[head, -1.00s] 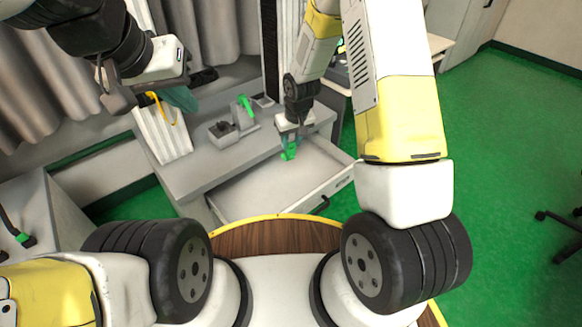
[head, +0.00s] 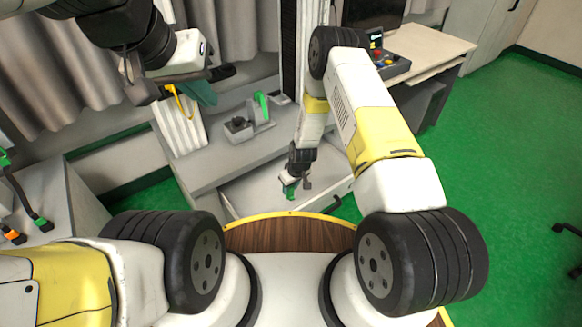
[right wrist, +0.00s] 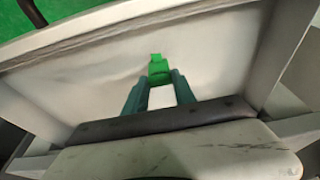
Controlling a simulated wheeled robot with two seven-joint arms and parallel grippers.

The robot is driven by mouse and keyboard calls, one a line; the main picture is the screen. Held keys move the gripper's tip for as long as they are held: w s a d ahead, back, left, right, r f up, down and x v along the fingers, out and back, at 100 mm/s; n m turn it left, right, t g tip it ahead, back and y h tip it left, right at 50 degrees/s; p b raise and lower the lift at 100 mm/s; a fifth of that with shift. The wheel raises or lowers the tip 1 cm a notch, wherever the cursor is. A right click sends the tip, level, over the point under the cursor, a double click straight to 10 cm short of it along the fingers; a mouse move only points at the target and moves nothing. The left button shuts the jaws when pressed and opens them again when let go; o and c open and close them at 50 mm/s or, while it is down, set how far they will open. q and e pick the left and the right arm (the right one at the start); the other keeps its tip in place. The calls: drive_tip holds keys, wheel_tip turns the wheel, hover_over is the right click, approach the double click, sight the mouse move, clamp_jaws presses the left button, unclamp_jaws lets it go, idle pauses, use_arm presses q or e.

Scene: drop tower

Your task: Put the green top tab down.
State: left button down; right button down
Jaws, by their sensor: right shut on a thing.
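The green top tab (head: 291,195) is a small bright green piece at the tip of my right gripper (head: 290,187), over the open light-grey drawer (head: 245,197). In the right wrist view the tab (right wrist: 158,68) sits between the ends of the two teal fingers (right wrist: 158,88), which are shut on it. The drawer floor lies behind it; I cannot tell whether the tab touches it. My left gripper (head: 200,92) is at the upper left, away from the drawer, with a teal finger showing; its opening cannot be made out.
A grey table (head: 205,160) stands behind the drawer. On it are a small dark-topped device (head: 238,125) and a grey stand with a green part (head: 262,105). A yellow strap (head: 180,103) hangs near my left gripper. A console with coloured buttons (head: 385,58) is at the back right.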

sight(291, 192)
drive_tip(key=shift+f, duration=1.6)
drive_tip(key=shift+f, duration=0.15)
drive_tip(key=c, duration=1)
unclamp_jaws()
drive_tip(key=shift+c, duration=0.2)
